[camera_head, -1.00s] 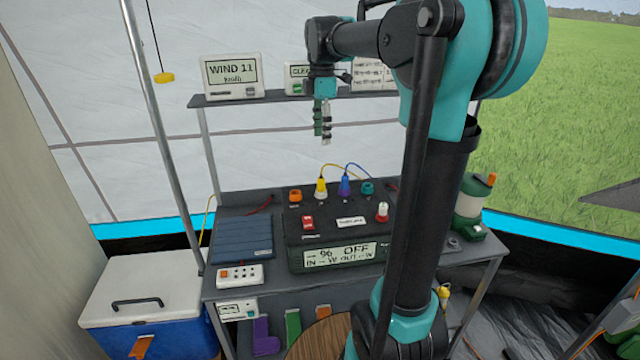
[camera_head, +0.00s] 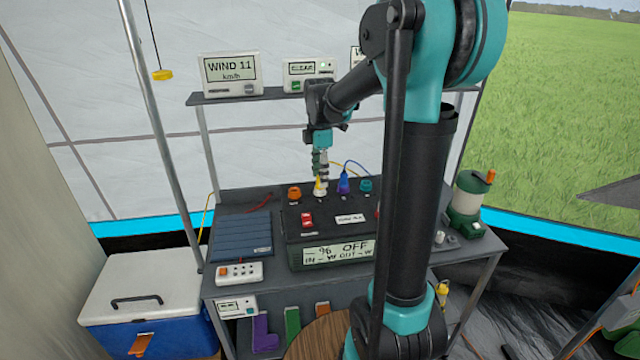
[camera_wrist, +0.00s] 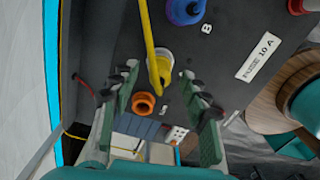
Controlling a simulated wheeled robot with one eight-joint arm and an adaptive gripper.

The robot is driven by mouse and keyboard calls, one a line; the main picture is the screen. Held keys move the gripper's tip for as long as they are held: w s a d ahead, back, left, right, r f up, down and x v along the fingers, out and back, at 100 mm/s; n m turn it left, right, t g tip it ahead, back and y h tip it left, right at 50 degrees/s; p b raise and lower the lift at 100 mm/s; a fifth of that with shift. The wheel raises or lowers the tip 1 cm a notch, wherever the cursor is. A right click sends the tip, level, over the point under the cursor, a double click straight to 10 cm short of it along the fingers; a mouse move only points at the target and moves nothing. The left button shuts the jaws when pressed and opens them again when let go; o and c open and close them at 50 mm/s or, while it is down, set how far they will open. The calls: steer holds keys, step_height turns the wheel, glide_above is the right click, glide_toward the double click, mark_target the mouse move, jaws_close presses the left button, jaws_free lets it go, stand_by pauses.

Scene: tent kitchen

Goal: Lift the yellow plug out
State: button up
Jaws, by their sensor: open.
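The yellow plug (camera_head: 320,187) sits upright in the top of the black power box (camera_head: 293,224), between an orange socket and a blue plug. In the wrist view the yellow plug (camera_wrist: 163,66) has a pale collar, and its yellow cable (camera_wrist: 147,28) runs up and away. My gripper (camera_head: 320,180) points down just at the plug and partly covers it in the head view. In the wrist view my gripper (camera_wrist: 161,84) is open, one finger on each side of the plug line. I cannot tell if either finger touches the plug.
The blue plug (camera_head: 344,184) with its blue cable stands close on the right, the orange socket (camera_head: 294,193) close on the left. A teal socket (camera_head: 365,186) is farther right. A red switch (camera_head: 307,219) is in front. A shelf (camera_head: 235,98) with displays is behind.

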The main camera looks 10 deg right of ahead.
steer(key=shift+f, duration=0.8)
steer(key=shift+c, duration=0.3)
jaws_close()
steer(key=shift+r, duration=0.15)
